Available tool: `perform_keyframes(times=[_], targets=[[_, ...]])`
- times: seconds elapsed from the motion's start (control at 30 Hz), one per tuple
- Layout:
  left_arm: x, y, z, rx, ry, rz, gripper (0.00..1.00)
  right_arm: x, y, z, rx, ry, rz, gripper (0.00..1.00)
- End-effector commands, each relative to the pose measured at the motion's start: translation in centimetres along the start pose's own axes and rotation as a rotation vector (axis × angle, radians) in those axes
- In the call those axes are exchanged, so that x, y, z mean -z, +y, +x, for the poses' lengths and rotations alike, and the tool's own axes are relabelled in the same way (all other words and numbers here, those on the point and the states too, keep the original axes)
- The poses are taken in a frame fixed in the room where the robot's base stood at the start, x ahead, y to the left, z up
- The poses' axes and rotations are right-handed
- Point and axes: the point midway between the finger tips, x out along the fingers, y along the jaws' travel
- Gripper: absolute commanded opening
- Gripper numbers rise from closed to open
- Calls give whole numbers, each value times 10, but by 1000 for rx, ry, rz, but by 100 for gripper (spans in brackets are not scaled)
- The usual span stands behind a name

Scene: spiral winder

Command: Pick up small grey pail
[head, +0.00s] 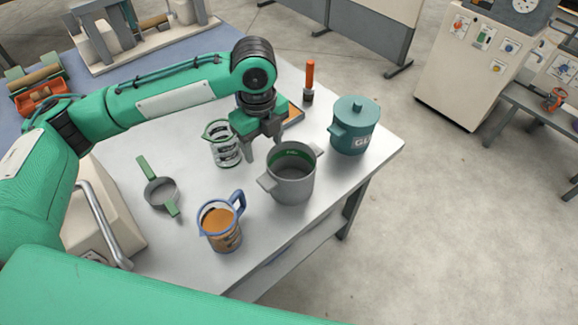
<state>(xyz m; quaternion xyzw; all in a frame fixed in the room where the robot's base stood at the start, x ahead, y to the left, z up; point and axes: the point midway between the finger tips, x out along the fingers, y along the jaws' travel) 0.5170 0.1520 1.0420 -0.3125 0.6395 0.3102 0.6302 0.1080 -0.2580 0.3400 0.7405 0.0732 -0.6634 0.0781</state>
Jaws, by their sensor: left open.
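The small grey pail (291,188) stands upright on the light table, open at the top, with a green band inside its rim and grey lugs at its sides. My left gripper (263,150) points down at the pail's far left rim, with its two fingers apart and nothing visible between them. One finger hangs just left of the rim and the other is near the far rim. I cannot tell whether either touches the pail. My right gripper is not in view.
A teal lidded pot (354,136) stands right of the pail. A glass jug (226,154) is to the left, and a blue-handled jug with orange contents (220,228) is in front.

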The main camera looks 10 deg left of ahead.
Motion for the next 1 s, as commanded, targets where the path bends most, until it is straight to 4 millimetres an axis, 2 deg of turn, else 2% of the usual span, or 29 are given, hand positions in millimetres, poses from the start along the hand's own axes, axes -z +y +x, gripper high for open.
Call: perform_keyframes(times=[0.07,0.13,0.3,0.43,0.6,0.8,1.0], targets=[[-2,0,5,-3,-3,3,60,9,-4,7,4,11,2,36],[-2,1,8,-6,-3,4,60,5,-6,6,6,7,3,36],[-2,2,35,-10,-2,4,60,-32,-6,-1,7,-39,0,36],[-2,2,61,-9,-2,3,60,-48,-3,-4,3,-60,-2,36],[-2,1,83,-7,-3,3,60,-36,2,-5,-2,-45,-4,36],[1,1,96,-7,-2,4,60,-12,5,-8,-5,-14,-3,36],[6,2,127,-8,-3,3,60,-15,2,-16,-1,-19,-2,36]])
